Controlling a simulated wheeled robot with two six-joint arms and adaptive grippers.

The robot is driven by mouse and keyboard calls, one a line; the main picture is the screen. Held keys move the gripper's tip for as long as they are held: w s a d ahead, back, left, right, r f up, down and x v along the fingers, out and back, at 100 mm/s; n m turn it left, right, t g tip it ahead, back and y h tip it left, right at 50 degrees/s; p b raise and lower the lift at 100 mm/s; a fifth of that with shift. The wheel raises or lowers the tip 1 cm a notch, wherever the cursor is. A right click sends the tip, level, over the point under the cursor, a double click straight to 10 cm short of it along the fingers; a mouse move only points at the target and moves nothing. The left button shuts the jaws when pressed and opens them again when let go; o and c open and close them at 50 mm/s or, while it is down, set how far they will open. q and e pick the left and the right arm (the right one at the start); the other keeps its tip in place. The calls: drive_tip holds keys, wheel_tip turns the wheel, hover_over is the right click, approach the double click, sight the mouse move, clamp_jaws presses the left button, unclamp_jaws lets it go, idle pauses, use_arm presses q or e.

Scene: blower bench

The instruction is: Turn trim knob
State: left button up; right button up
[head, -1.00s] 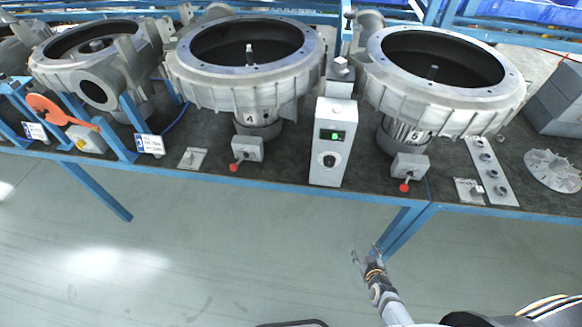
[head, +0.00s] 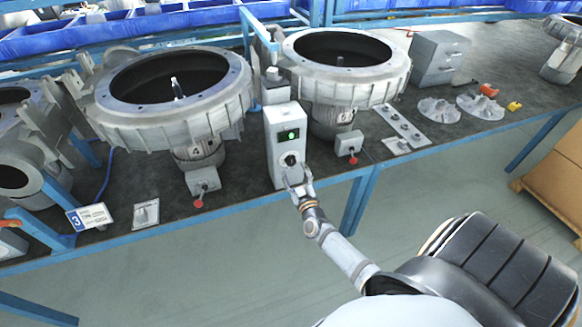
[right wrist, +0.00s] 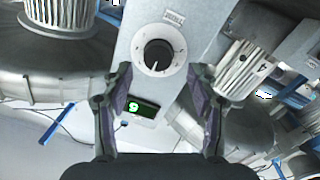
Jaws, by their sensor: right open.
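The trim knob (head: 290,160) is a round black dial on the front of a grey control box (head: 275,150). It sits below a small display with a green light (head: 290,135). In the right wrist view the black knob (right wrist: 157,54) stands on a pale dial plate with marks around it. My right gripper (head: 301,187) is open and empty in front of the box, just below the knob in the head view. In the right wrist view its fingers (right wrist: 160,82) are spread, and the knob lies ahead between and beyond the tips, apparently untouched. My left gripper is out of view.
Large round blower housings (head: 175,90) (head: 345,62) stand on both sides of the box. Small boxes with red-tipped levers (head: 203,182) (head: 349,143) sit near the bench's front edge. Bladed discs (head: 440,110) lie at the right.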

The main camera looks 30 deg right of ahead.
sight(291, 164)
drive_tip(key=x, duration=0.3)
drive_tip(key=shift+f, duration=0.1)
drive_tip(key=shift+w+d, duration=0.35)
drive_tip(key=shift+w, duration=0.05)
drive_tip(key=shift+a, duration=0.15)
drive_tip(key=shift+c, duration=0.4)
drive_tip(key=c, duration=1.1)
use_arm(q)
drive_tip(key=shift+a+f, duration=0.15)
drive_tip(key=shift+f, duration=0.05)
use_arm(e)
drive_tip(key=shift+m, duration=0.3)
drive_tip(key=shift+m, duration=1.2)
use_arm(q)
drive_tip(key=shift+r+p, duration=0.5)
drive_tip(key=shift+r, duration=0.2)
use_arm(e)
drive_tip(key=m, duration=0.4)
drive_tip(key=shift+m, duration=0.3)
